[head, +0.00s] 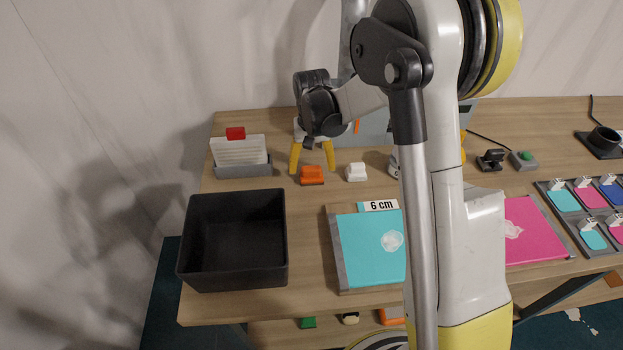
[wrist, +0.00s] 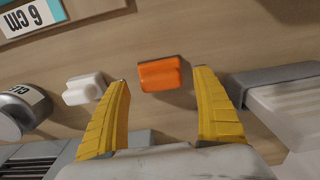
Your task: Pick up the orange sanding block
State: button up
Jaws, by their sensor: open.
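The orange sanding block (head: 312,176) lies on the wooden table, left of a white block of similar shape. In the wrist view the orange block (wrist: 160,74) sits between and just beyond my two yellow fingertips, with wood showing around it. My gripper (head: 311,171) is open and empty, its fingers pointing down behind the orange block in the head view. In the wrist view my gripper's fingers (wrist: 163,74) are spread wide on either side of the block. No contact with the block shows.
A white block (head: 357,173) stands close on the right. A grey holder (head: 243,170) with white sheets and a red piece is on the left. A black bin (head: 283,240) and a turquoise panel (head: 360,250) marked 6 cm lie in front.

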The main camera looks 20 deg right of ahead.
aim_at(315, 167)
jog(key=shift+f, duration=0.65)
jog(key=shift+a+r, duration=0.1)
jog(key=c, duration=1.3)
jog(key=shift+c, duration=0.2)
jog(key=shift+r, duration=0.55)
jog(key=r+p, duration=0.1)
jog(key=r, duration=0.1)
jog(key=d+r+p, duration=0.1)
jog(key=r, duration=0.1)
jog(key=d+r+p, duration=0.1)
jog(key=d+r, duration=0.2)
jog(key=d, duration=0.2)
jog(key=s+d+r+p, duration=0.1)
jog(key=d+r+p, duration=0.1)
jog(key=d, duration=0.3)
jog(key=shift+d+r, duration=0.35)
jog(key=shift+r, duration=0.1)
